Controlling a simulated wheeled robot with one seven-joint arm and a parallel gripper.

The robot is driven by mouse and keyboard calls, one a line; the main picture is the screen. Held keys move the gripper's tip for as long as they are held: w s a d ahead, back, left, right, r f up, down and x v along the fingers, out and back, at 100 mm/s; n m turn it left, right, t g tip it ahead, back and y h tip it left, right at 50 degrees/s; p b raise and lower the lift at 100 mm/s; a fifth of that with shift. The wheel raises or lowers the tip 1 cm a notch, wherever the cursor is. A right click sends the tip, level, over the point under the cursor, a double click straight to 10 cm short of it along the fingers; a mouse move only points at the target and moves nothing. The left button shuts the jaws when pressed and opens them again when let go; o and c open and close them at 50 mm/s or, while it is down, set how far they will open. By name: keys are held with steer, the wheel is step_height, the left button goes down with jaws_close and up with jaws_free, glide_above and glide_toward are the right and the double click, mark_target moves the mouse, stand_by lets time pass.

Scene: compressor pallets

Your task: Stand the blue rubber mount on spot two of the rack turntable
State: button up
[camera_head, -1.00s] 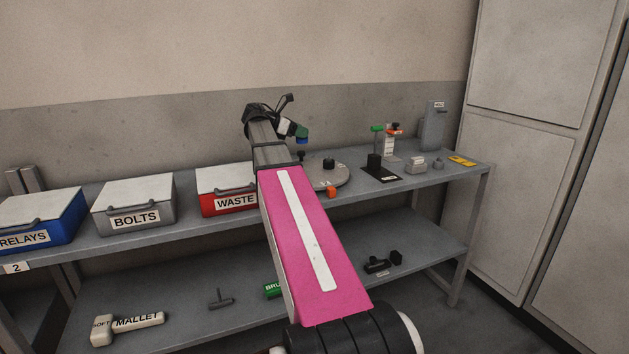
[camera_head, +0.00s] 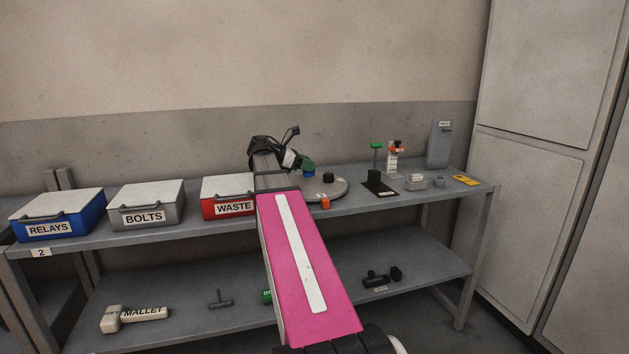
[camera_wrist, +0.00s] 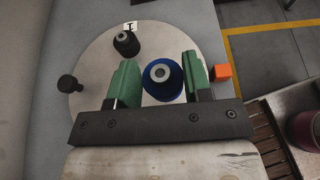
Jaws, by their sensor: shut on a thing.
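The blue rubber mount (camera_wrist: 160,88) is between the green fingers of my gripper (camera_wrist: 160,78), which is shut on it. It is upright, with a pale ring and dark hole on top. In the head view the mount (camera_head: 308,173) hangs low over the left part of the turntable (camera_head: 342,191). I cannot tell whether its base touches the disc. In the wrist view the grey turntable (camera_wrist: 92,58) carries a black mount (camera_wrist: 126,44) beside a label "1".
A black knob (camera_wrist: 67,83) stands at the disc's left edge and an orange block (camera_wrist: 221,72) at its right edge. The red WASTE bin (camera_head: 216,208) is left of my arm. A black stand with a green top (camera_head: 377,174) is right of the turntable.

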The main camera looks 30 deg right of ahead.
steer(key=x, duration=0.3)
steer(key=shift+d+f, duration=0.25)
steer(key=shift+f, duration=2.1)
steer(key=shift+f, duration=0.15)
steer(key=o, duration=0.9)
steer(key=shift+w+a+r, duration=0.1)
steer(key=shift+a+r, duration=0.1)
steer(key=shift+r, duration=0.05)
steer(key=v, duration=1.1)
steer(key=shift+a+r, duration=0.1)
steer(key=shift+a, duration=0.2)
